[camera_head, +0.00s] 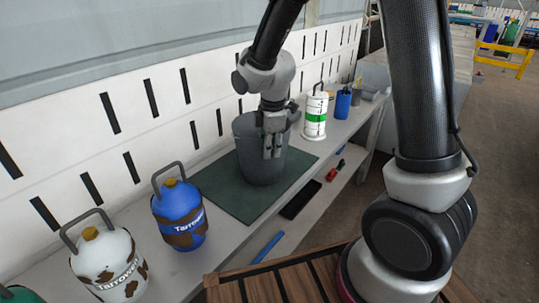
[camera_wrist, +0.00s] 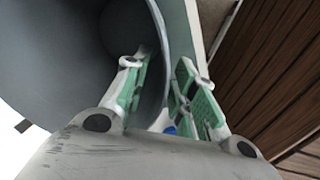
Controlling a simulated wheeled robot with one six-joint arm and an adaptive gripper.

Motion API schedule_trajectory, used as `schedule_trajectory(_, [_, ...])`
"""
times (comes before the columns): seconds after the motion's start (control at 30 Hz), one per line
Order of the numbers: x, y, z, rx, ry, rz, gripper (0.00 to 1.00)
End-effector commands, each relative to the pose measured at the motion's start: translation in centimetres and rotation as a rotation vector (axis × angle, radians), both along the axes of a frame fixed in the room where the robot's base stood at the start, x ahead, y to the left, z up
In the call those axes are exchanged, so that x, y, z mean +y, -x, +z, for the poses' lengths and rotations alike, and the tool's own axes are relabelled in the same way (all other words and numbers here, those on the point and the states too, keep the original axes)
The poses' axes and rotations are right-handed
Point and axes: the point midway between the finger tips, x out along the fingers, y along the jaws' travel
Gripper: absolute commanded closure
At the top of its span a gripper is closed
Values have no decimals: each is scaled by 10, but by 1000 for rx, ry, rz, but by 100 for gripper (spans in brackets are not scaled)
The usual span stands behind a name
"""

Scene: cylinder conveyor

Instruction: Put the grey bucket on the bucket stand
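The grey bucket (camera_head: 258,165) stands upright on a flat dark green mat (camera_head: 222,193) on the white shelf. My gripper (camera_head: 272,150) is at the bucket's near rim, pointing down. In the wrist view, the bucket (camera_wrist: 60,50) opens toward the upper left. My gripper's green-padded fingers (camera_wrist: 163,80) straddle the bucket wall, one on the inner side and one outside. They are apart with a visible gap, so the gripper looks open around the wall. I cannot tell whether a finger touches it. No separate bucket stand can be made out.
A blue gas bottle (camera_head: 178,212) and a white-brown one (camera_head: 108,262) stand left of the mat. A white canister with a green band (camera_head: 315,115) and a blue cup (camera_head: 342,104) stand to the right. A lower shelf holds small tools. A wooden slatted surface (camera_head: 285,287) lies in front.

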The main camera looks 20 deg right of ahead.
Motion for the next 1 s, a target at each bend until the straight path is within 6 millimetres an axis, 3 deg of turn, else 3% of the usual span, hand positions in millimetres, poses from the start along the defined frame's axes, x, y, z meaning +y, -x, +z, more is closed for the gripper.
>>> schedule_trajectory(0.1, [1,2,30,-7,-3,0,73])
schedule_trajectory(0.3, [0,8,67,-4,-2,-1,73])
schedule_trajectory(0.67, [-5,14,88,-4,-5,-25,73])
schedule_trajectory(0.77, [-24,24,107,-25,-29,-141,73])
schedule_trajectory(0.83, [-47,40,127,-46,-60,-290,73])
schedule_trajectory(1.0, [-112,108,174,-107,-174,-784,73])
